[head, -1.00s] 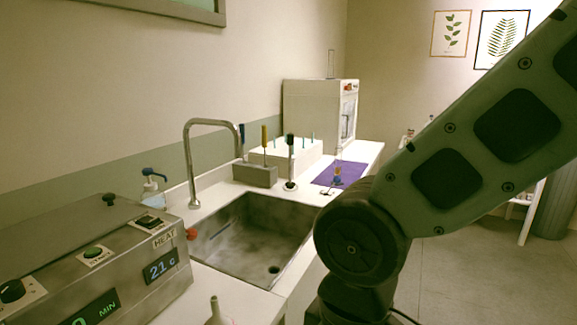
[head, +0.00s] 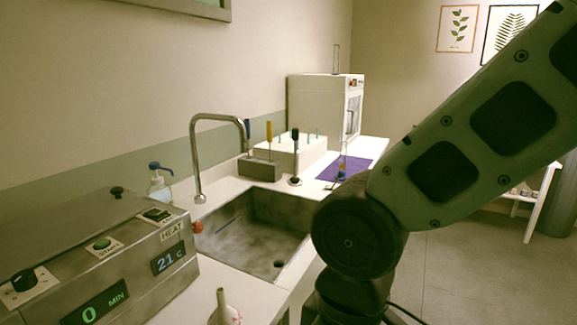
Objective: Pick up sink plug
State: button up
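A small red round piece (head: 197,227) sits at the left edge of the metal sink (head: 245,262), beside the heater box. It may be the sink plug, but it is too small to tell for certain. The sink is empty, with a dark open drain hole (head: 279,264) in its floor.
A curved tap (head: 197,150) stands behind the sink. A metal heater box (head: 110,255) reading 21 C is at left, with a white funnel-like piece (head: 222,305) in front. A grey tool block (head: 260,166), a purple mat (head: 350,167) and a white cabinet (head: 318,108) stand beyond.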

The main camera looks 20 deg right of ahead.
aim_at(295, 179)
jog(key=i+l+u, duration=0.1)
jog(key=u, duration=0.25)
jog(key=l+u, duration=0.1)
jog(key=u, duration=0.25)
jog(key=i+l+u, duration=0.1)
jog(key=u, duration=0.25)
jog(key=i+l+u, duration=0.1)
jog(key=l+u, duration=0.35)
jog(key=l, duration=0.7)
jog(key=k+l+u, duration=0.1)
jog(key=l+u, duration=0.35)
jog(key=l, duration=0.7)
